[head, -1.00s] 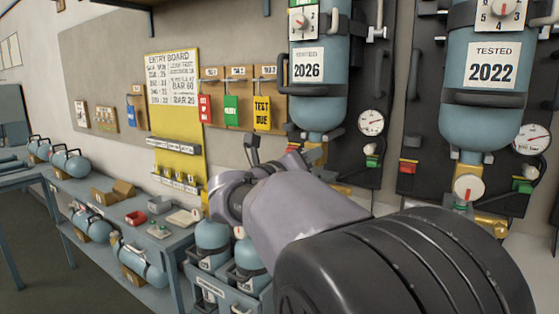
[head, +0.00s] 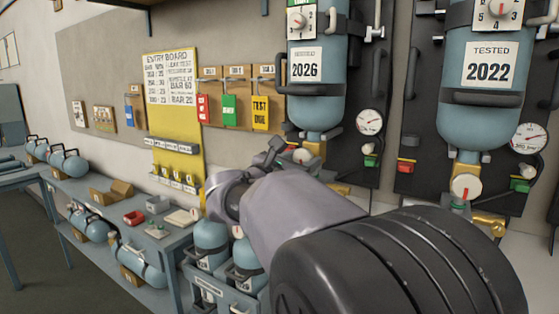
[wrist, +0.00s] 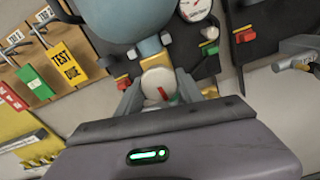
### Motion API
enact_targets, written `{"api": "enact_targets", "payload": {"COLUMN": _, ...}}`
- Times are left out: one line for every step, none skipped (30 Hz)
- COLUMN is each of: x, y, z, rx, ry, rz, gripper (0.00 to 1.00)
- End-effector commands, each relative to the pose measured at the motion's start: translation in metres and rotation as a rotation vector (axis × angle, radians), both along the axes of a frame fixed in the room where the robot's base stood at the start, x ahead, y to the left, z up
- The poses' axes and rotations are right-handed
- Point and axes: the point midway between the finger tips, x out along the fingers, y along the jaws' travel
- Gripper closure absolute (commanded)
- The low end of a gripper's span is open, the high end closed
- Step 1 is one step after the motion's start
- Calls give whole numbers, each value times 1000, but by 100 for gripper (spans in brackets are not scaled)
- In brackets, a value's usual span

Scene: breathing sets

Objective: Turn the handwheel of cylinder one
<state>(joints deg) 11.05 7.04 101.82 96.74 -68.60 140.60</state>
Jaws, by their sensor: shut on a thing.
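The left blue cylinder (head: 318,95) hangs upright on a dark wall panel, with a "2026" label. Its pale round handwheel (head: 302,156), with a red mark, sits below it at the brass valve. In the wrist view the handwheel (wrist: 156,80) is between the two fingers of my gripper (wrist: 159,92), which is shut on it. In the head view my gripper (head: 272,153) reaches the handwheel from the left, and my arm hides part of the valve area.
A second cylinder (head: 480,110), labelled "2022", hangs to the right with its own handwheel (head: 466,187). A pressure gauge (head: 369,122) and a green-and-white fitting (head: 371,158) lie just right of the left valve. A bench (head: 115,235) with small cylinders stands at left.

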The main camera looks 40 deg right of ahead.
Motion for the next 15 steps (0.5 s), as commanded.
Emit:
{"api": "enact_targets", "payload": {"x": 0, "y": 0, "z": 1, "rx": 7, "ry": -19, "rz": 0, "gripper": 97}}
{"api": "enact_targets", "payload": {"x": 0, "y": 0, "z": 1, "rx": 12, "ry": -31, "rz": 1, "gripper": 97}}
{"api": "enact_targets", "payload": {"x": 0, "y": 0, "z": 1, "rx": 17, "ry": -45, "rz": 1, "gripper": 97}}
{"api": "enact_targets", "payload": {"x": 0, "y": 0, "z": 1, "rx": 21, "ry": -53, "rz": 1, "gripper": 97}}
{"api": "enact_targets", "payload": {"x": 0, "y": 0, "z": 1, "rx": 25, "ry": -62, "rz": 1, "gripper": 97}}
{"api": "enact_targets", "payload": {"x": 0, "y": 0, "z": 1, "rx": 29, "ry": -72, "rz": 1, "gripper": 97}}
{"api": "enact_targets", "payload": {"x": 0, "y": 0, "z": 1, "rx": 31, "ry": -78, "rz": 1, "gripper": 97}}
{"api": "enact_targets", "payload": {"x": 0, "y": 0, "z": 1, "rx": 33, "ry": -84, "rz": 1, "gripper": 97}}
{"api": "enact_targets", "payload": {"x": 0, "y": 0, "z": 1, "rx": 37, "ry": -91, "rz": 1, "gripper": 97}}
{"api": "enact_targets", "payload": {"x": 0, "y": 0, "z": 1, "rx": 38, "ry": -95, "rz": 1, "gripper": 97}}
{"api": "enact_targets", "payload": {"x": 0, "y": 0, "z": 1, "rx": 39, "ry": -97, "rz": 1, "gripper": 97}}
{"api": "enact_targets", "payload": {"x": 0, "y": 0, "z": 1, "rx": 40, "ry": -100, "rz": 1, "gripper": 97}}
{"api": "enact_targets", "payload": {"x": 0, "y": 0, "z": 1, "rx": 41, "ry": -102, "rz": 1, "gripper": 97}}
{"api": "enact_targets", "payload": {"x": 0, "y": 0, "z": 1, "rx": 42, "ry": -104, "rz": 1, "gripper": 97}}
{"api": "enact_targets", "payload": {"x": 0, "y": 0, "z": 1, "rx": 42, "ry": -105, "rz": 1, "gripper": 97}}
